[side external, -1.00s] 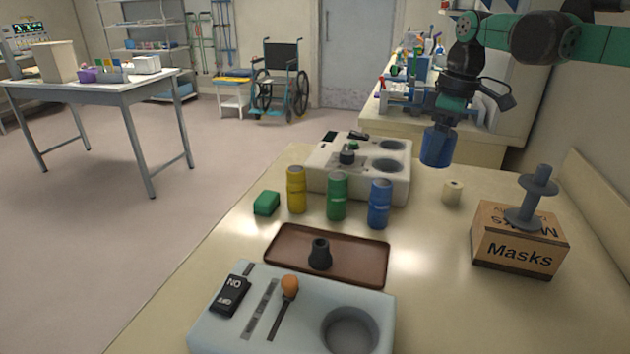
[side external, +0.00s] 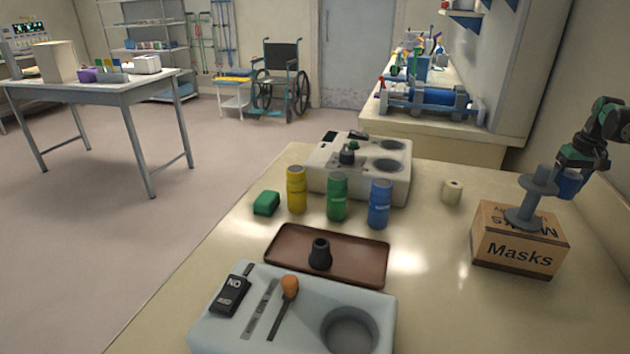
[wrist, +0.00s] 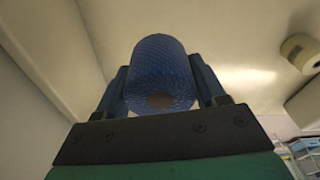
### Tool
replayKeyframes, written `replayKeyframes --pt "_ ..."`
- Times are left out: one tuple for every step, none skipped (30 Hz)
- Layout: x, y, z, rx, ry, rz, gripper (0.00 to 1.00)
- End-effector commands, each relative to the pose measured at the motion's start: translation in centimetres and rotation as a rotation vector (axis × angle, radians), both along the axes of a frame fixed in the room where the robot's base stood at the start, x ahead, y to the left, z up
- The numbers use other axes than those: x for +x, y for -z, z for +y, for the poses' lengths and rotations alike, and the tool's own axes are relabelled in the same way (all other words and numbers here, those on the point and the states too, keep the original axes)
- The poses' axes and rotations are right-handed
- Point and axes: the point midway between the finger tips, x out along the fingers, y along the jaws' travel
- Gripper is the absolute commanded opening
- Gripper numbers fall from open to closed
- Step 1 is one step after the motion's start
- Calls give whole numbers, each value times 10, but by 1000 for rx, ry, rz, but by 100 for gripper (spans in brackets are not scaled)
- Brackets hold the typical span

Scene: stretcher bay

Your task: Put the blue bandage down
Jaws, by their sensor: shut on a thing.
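My gripper (wrist: 160,92) is shut on the blue bandage (wrist: 160,68), a textured roll seen end-on between the fingers in the wrist view. In the side view the blue bandage (side external: 570,183) is at the right, behind the grey spool-like stand (side external: 538,187) on top of the Masks box (side external: 518,240). My gripper (side external: 574,168) is above the bandage there, partly hidden. I cannot tell from this view whether the bandage touches the table or the wall.
Blue (side external: 379,205), green (side external: 337,198) and yellow (side external: 297,190) canisters stand in a row before a white device (side external: 320,178). A brown tray (side external: 286,257) lies nearer. The tabletop between canisters and box is clear.

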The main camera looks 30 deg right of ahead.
Motion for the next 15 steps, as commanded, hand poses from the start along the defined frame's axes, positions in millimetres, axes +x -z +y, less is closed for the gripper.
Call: replayKeyframes --pt "-1 9 -1 0 5 0 3" --pt "-1 15 -1 0 6 0 3" --pt "-1 22 -1 0 5 0 3" --pt "-1 26 -1 0 5 0 3" --pt "-1 30 -1 0 4 0 3" --pt "-1 34 -1 0 4 0 3" --pt "-1 37 -1 0 4 0 3" --pt "-1 41 -1 0 4 0 3" --pt "-1 46 -1 -1 3 0 3" --pt "-1 51 -1 -1 3 0 3" --pt "-1 56 -1 -1 3 0 3" --pt "-1 62 -1 -1 3 0 3" --pt "-1 66 -1 -1 3 0 3" --pt "-1 69 -1 -1 2 0 3" --pt "-1 71 0 -1 2 0 3"
